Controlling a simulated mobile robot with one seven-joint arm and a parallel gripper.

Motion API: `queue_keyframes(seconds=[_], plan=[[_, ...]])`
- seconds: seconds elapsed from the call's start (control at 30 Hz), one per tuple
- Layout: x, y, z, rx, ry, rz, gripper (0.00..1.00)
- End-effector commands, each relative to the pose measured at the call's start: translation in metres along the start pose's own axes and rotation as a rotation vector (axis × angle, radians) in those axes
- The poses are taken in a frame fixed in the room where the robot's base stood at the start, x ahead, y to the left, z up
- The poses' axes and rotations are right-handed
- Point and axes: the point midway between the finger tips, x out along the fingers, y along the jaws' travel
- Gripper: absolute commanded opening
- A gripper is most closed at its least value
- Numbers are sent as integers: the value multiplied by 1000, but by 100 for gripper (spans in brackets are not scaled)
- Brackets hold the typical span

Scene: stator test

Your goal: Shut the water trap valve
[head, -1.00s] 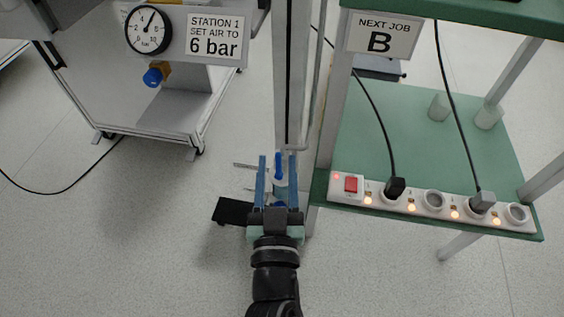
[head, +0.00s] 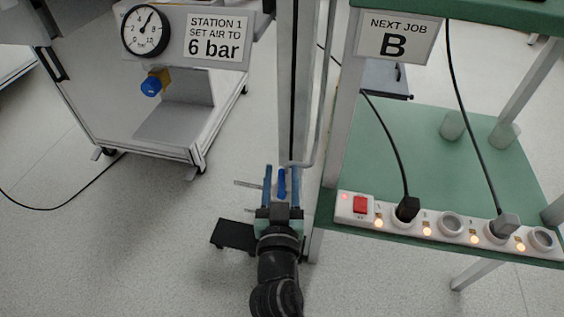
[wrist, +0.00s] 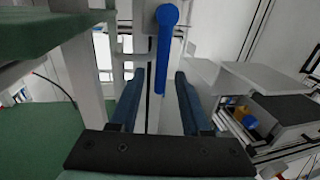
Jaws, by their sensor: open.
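The water trap valve shows as a blue lever (wrist: 164,60) in the wrist view, upright with a rounded top end, in front of a grey post. Its lower part lies between the fingers in the picture, with a gap on either side. In the head view the blue lever (head: 281,184) stands between the two blue fingers. My gripper (wrist: 159,76) is open, and it also shows in the head view (head: 281,172) at the post's foot. I see no finger touching the lever. The valve body is mostly hidden.
The grey post (head: 293,90) rises beyond my gripper. A green bench shelf (head: 440,150) with a power strip (head: 443,229) and plugged cables is close on the right. A wheeled cart with a pressure gauge (head: 145,31) and a blue knob (head: 151,86) stands left. Floor is open at lower left.

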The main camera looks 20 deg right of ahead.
Motion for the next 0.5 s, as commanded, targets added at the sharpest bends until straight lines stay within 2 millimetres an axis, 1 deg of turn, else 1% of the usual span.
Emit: queue_keyframes(seconds=[0.03,0.2,0.33,0.5], plan=[[9,0,0,-1,3,-1,47],[28,0,0,0,2,-1,47],[35,0,0,0,0,0,47],[38,0,0,0,0,0,47]])
